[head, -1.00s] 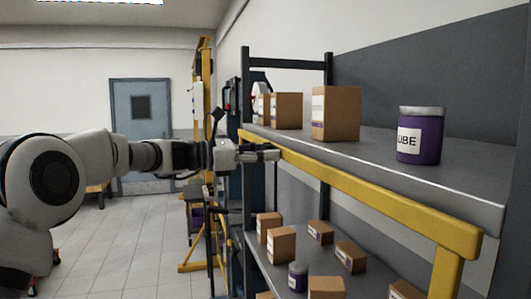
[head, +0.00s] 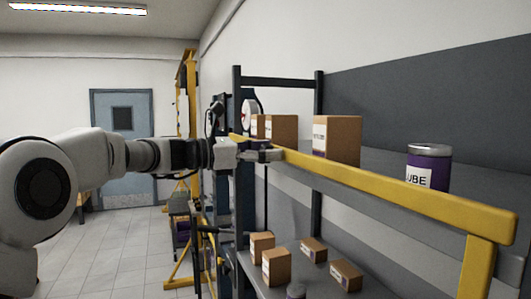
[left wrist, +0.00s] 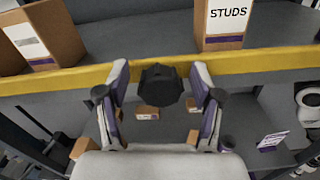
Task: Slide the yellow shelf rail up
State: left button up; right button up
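The yellow shelf rail (head: 385,183) runs along the front of the upper shelf and stands above the shelf's front edge, with a yellow post (head: 478,268) at its near right end. It also crosses the left wrist view (left wrist: 265,61). My left gripper (head: 268,154) is at the rail's far left part. In the left wrist view its two fingers (left wrist: 159,75) stand apart, their tips over the rail. A dark knob-like piece (left wrist: 160,86) shows between them, with gaps on both sides. Whether the fingers touch the rail is unclear. My right gripper is out of view.
Cardboard boxes (head: 340,139) and a purple can (head: 429,166) stand on the upper shelf behind the rail. Several boxes (head: 276,267) sit on the lower shelf. A yellow frame (head: 187,130) stands behind. Open tiled floor (head: 125,245) lies left.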

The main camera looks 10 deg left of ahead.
pick_arm(q)
jog(key=shift+a+f, duration=0.1)
jog(key=shift+s+a, duration=0.1)
jog(key=shift+a, duration=0.2)
jog(key=v, duration=1.1)
jog(key=shift+s, duration=0.2)
